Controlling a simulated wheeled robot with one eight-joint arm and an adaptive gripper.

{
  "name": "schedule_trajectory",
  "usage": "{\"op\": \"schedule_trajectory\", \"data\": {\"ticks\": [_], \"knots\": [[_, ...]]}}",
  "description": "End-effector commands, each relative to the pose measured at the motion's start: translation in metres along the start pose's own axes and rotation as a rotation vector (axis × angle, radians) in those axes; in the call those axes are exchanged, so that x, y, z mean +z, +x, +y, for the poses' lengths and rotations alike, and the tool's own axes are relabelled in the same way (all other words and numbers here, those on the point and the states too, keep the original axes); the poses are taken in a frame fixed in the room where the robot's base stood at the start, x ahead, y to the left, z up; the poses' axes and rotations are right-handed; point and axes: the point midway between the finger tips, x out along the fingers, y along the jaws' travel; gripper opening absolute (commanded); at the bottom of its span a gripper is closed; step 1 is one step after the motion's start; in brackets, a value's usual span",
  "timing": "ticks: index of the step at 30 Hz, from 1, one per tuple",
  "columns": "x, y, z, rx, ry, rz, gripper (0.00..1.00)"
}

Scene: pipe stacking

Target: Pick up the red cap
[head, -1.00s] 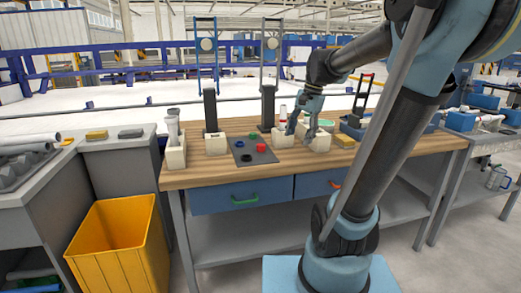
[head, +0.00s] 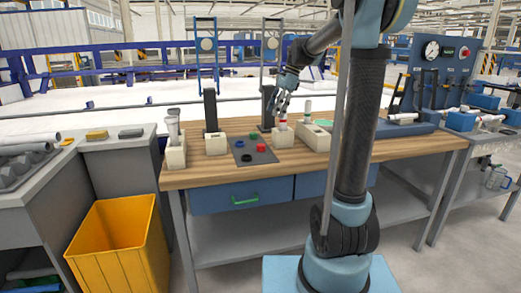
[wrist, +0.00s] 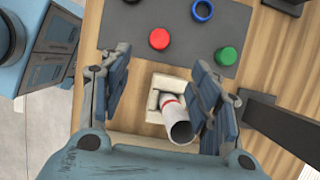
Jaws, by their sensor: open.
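The red cap (head: 261,148) lies on the dark grey mat (head: 244,149) on the wooden bench. In the wrist view the red cap (wrist: 159,39) lies ahead of my fingers, near the mat's edge. My gripper (head: 278,107) is open and hangs above the block holder just right of the mat. In the wrist view my gripper (wrist: 163,78) has its fingers spread, with a white, red-banded pipe (wrist: 178,122) showing between and below them, in a cream holder (wrist: 155,102). Nothing is held.
A green cap (wrist: 226,56) and blue cap (wrist: 202,10) lie near the red one; a black cap shows at the picture edge. A dark upright post (head: 268,108) stands behind the mat. Another cream holder (head: 316,136) stands to the right. A yellow bin (head: 118,245) is on the floor.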

Motion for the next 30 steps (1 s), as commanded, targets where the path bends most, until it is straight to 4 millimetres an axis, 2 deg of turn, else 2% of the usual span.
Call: {"op": "schedule_trajectory", "data": {"ticks": [12,18,23,30], "knots": [[0.0,0.074,0.001,0.0,-0.003,0.0,0.57],[0.0,0.095,0.0,-0.001,-0.002,0.001,0.57],[-0.001,0.102,0.0,-0.001,-0.001,0.001,0.57],[0.0,0.134,0.0,0.0,-0.003,0.001,0.57]]}}
